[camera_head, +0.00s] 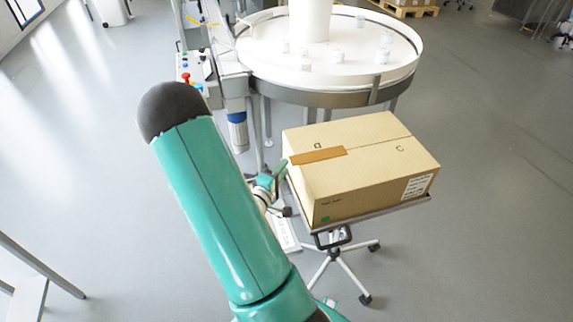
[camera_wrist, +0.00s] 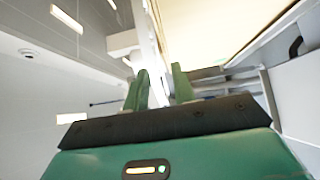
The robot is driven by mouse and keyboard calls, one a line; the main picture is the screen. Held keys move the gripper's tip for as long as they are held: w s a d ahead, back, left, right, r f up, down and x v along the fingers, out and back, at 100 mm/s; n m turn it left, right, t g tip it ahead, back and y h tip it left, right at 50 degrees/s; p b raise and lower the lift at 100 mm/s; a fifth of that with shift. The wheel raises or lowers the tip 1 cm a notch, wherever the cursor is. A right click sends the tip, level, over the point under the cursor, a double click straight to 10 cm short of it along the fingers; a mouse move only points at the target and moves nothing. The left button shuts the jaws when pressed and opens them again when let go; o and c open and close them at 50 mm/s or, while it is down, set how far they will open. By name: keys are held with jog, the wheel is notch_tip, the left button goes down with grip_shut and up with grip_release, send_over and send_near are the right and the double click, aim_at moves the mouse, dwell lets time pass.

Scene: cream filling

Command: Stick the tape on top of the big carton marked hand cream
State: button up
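The big carton (camera_head: 365,180) is a closed tan box on a wheeled stand; its printed marks are too small to read. A darker orange-brown strip of tape (camera_head: 318,155) lies flat on its top, along the seam from the left edge to near the middle. My gripper (camera_head: 281,176) is just beside the carton's left side, near the tape's left end. In the wrist view, my gripper's two green fingers (camera_wrist: 160,84) stand apart with nothing visible between them. A pale beige surface, apparently the carton (camera_wrist: 215,30), fills the upper right there.
A round white turntable (camera_head: 330,60) with several small jars stands behind the carton. A control box with a red button (camera_head: 185,78) is at its left. The stand's wheeled base (camera_head: 340,262) is below the carton. Grey floor is open at right.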

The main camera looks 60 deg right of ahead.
jog(key=a, duration=1)
jog(key=shift+s+a, duration=0.2)
jog(key=shift+s, duration=0.05)
